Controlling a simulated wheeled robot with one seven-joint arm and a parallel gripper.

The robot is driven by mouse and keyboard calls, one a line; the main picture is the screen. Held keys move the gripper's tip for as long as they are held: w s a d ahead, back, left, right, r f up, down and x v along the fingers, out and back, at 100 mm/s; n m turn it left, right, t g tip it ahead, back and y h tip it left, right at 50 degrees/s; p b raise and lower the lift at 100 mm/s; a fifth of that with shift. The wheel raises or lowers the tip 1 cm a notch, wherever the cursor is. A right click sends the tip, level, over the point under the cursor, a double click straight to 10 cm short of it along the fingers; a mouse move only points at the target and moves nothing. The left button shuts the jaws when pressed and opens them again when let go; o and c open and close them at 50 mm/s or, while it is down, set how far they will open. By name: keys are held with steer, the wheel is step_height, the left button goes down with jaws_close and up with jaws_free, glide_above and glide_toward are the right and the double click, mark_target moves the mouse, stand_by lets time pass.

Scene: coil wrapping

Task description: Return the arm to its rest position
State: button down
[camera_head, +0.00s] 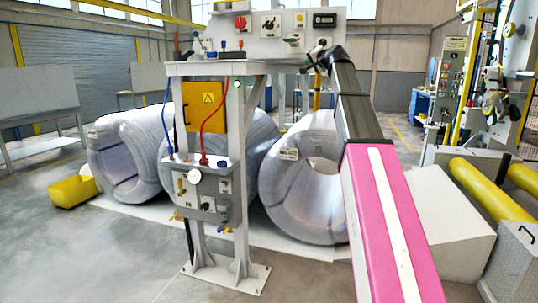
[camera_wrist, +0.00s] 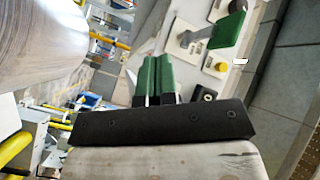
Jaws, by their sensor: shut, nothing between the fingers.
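My arm (camera_head: 385,210), with a pink and white cover, reaches from the lower right up to the grey control stand (camera_head: 225,67). My gripper (camera_head: 318,58) is small and dark at the right end of the stand's top shelf, partly hidden by my own arm. In the wrist view my gripper (camera_wrist: 157,60) shows two green fingers side by side, closed together with nothing between them. Just beyond them to the right is a light panel (camera_wrist: 205,68) with a green-handled lever (camera_wrist: 222,33), apart from the fingers. A yellow button (camera_wrist: 221,67) sits beside it.
Wrapped coils (camera_head: 300,185) lie behind the stand, close to my arm. A yellow electrical box (camera_head: 204,106) and a lower control box (camera_head: 207,190) hang on the stand's posts. Yellow rollers (camera_head: 490,187) and a white block (camera_head: 440,225) are at the right. Open floor (camera_head: 120,250) lies at the front left.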

steer(key=s+f+n+g+h, duration=0.1)
steer(key=s+f+g, duration=0.15)
steer(key=f, duration=1.25)
steer(key=s+a+f+g+h, duration=0.1)
steer(key=s+f+g, duration=0.15)
steer(key=f, duration=1.15)
steer(key=s+f+n+g+h, duration=0.15)
steer(key=s+f, duration=0.25)
steer(key=f, duration=1.1)
steer(key=s+d+f+n+g+h, duration=0.1)
steer(key=s+f+g, duration=0.3)
steer(key=s+f, duration=1)
steer(key=s+d+f+n+g+h, duration=0.1)
steer(key=s+f+g, duration=0.4)
steer(key=s+f, duration=1)
step_height(320, 180, down, 3)
steer(key=shift+s+d+r+n+h, duration=0.1)
steer(key=shift+s+d+n+h, duration=0.3)
steer(key=shift+h, duration=0.65)
steer(key=shift+w+a, duration=0.1)
steer(key=shift+w, duration=0.05)
